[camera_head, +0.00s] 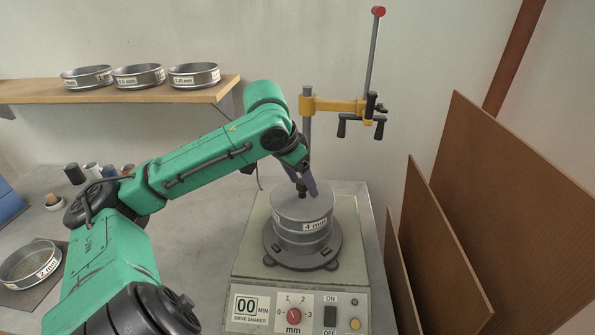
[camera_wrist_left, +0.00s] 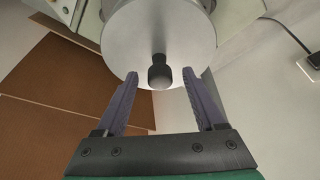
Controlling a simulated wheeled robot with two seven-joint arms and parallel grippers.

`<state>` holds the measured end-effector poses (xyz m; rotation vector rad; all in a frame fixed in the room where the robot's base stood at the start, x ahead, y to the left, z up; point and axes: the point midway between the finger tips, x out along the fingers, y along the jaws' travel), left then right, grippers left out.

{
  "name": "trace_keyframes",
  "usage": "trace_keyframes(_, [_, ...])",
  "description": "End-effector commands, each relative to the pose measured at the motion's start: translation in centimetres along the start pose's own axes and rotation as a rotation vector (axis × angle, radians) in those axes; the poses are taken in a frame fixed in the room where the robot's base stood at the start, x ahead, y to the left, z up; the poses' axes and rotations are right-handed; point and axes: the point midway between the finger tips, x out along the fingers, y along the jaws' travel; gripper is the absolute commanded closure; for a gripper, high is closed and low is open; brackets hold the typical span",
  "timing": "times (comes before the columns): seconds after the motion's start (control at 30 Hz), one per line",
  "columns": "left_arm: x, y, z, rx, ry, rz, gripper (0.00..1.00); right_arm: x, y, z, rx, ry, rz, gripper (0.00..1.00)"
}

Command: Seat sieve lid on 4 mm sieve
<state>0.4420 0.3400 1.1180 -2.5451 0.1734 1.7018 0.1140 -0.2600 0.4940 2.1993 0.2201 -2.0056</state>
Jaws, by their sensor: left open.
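The 4 mm sieve (camera_head: 301,236) stands on the sieve shaker (camera_head: 350,260), its label facing front. The round grey sieve lid (camera_head: 312,206) lies on top of the sieve and looks level. The lid also shows in the left wrist view (camera_wrist_left: 160,30), with its dark knob (camera_wrist_left: 160,72) standing up from it. My left gripper (camera_head: 307,188) is over the lid at the knob. In the left wrist view its two purple fingers (camera_wrist_left: 160,78) are open, one on each side of the knob with gaps. My right gripper is not in view.
A yellow clamp arm (camera_head: 335,104) on a post stands behind the shaker. Brown boards (camera_head: 440,240) lean at the right. A 2 mm sieve (camera_head: 30,264) lies at the left. Several sieves (camera_head: 138,76) sit on the wall shelf (camera_head: 150,92).

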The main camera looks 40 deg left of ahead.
Motion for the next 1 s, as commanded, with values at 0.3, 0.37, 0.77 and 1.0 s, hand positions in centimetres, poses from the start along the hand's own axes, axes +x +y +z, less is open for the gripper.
trace_keyframes(0.3, [-8.2, -0.1, -0.2, -0.001, 0.008, -0.007, 0.29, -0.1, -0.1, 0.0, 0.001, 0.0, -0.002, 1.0])
trace_keyframes(0.37, [-10.1, -0.1, -0.2, -0.001, 0.005, -0.007, 0.29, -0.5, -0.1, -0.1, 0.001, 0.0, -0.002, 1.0])
trace_keyframes(0.77, [-14.2, 0.0, 0.0, 0.0, 0.001, -0.001, 0.29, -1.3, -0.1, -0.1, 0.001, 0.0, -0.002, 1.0])
trace_keyframes(1.0, [-14.2, 0.0, 0.0, 0.0, 0.002, -0.001, 0.29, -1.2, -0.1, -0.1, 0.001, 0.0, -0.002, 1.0])
